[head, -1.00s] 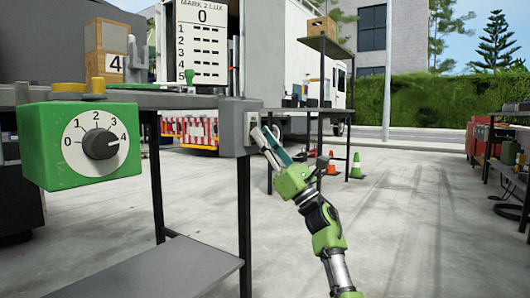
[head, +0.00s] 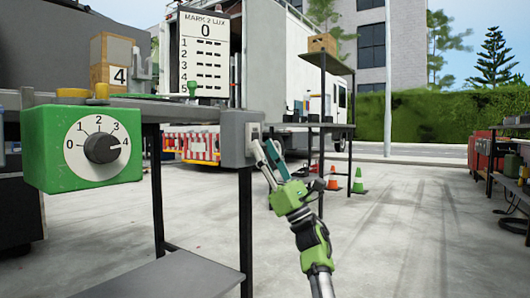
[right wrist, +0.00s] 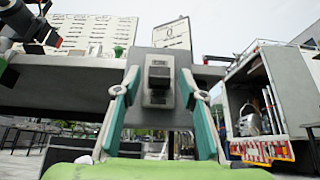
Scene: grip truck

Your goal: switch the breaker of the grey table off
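The breaker (head: 254,131) is a small light switch plate with a dark rocker on the grey box at the right corner of the grey table (head: 190,103). In the right wrist view the breaker (right wrist: 159,76) faces me, its dark rocker in the upper half. My right gripper (head: 266,147) is open and empty just in front of and slightly below it. In the right wrist view its fingers stand apart on either side of the plate; I cannot tell whether they touch. A teal piece (head: 12,147) at the head view's left edge may be my left gripper; its fingers are not clear.
A green box with a 0 to 4 dial (head: 102,148) hangs at the table's front left. A table leg (head: 245,230) stands below the breaker. Behind are a truck (head: 290,60), a second table (head: 325,127) and cones (head: 358,180).

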